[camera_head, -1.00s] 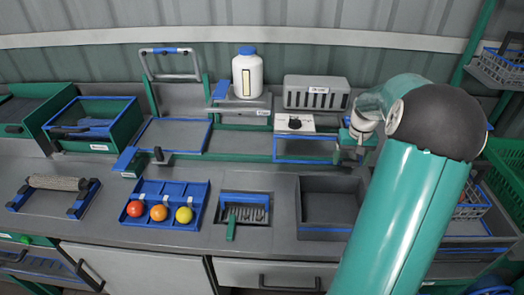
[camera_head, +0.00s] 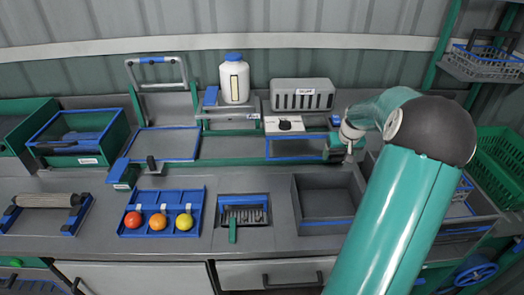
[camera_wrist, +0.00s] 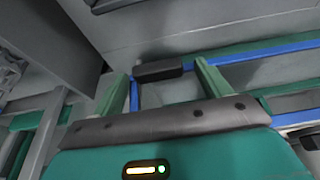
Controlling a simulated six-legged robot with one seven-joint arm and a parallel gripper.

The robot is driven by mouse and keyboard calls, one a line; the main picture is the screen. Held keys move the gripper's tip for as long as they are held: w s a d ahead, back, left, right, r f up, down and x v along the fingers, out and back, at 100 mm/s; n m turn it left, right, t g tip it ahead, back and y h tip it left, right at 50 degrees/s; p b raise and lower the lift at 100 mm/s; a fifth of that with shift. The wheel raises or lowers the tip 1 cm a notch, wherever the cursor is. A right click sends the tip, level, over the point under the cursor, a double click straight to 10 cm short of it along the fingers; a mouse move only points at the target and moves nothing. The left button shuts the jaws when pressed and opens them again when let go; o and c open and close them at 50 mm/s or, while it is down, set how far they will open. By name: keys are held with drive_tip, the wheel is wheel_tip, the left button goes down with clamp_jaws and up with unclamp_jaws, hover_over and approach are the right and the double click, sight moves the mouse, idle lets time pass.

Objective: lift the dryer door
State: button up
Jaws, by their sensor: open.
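A grey vented box (camera_head: 302,94) with a small label stands at the back of the bench. Below it, a blue-framed panel (camera_head: 297,148) lies along the green rail; it looks like the dryer door, but I cannot be sure. My gripper (camera_head: 343,152) is at the right end of this panel, partly hidden by my arm. In the wrist view, my gripper (camera_wrist: 160,80) is open, its two green fingers apart. A dark block (camera_wrist: 158,70) on the blue frame (camera_wrist: 245,54) shows between the fingertips. I cannot tell whether the fingers touch it.
A white box with a black knob (camera_head: 285,124) sits below the vented box. A white bottle (camera_head: 233,82) and a raised handle frame (camera_head: 157,72) stand left. In front are a grey bin (camera_head: 327,226) and a blue tray (camera_head: 161,232) with three balls. A wire basket (camera_head: 482,66) hangs right.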

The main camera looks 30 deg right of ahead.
drive_tip(key=shift+d+t, duration=0.2)
drive_tip(key=shift+t, duration=0.1)
drive_tip(key=v, duration=1.3)
drive_tip(key=a+r+n, duration=0.1)
drive_tip(key=a+r, duration=0.1)
drive_tip(key=a, duration=1.2)
drive_tip(key=w+a+r+n, duration=0.1)
drive_tip(key=a+r+n, duration=0.1)
drive_tip(key=a, duration=1.3)
drive_tip(key=shift+w+a+r, duration=0.3)
drive_tip(key=shift+r, duration=0.55)
drive_tip(key=shift+d, duration=0.1)
drive_tip(key=s+d+f+m, duration=0.1)
drive_tip(key=d+f+m, duration=0.15)
drive_tip(key=d, duration=1.15)
drive_tip(key=s+d+f+m, duration=0.1)
drive_tip(key=d+f, duration=0.2)
drive_tip(key=d, duration=1.2)
drive_tip(key=shift+n, duration=0.25)
drive_tip(key=x, duration=1.3)
drive_tip(key=shift+w+d+f, duration=0.1)
drive_tip(key=shift+w+f, duration=0.1)
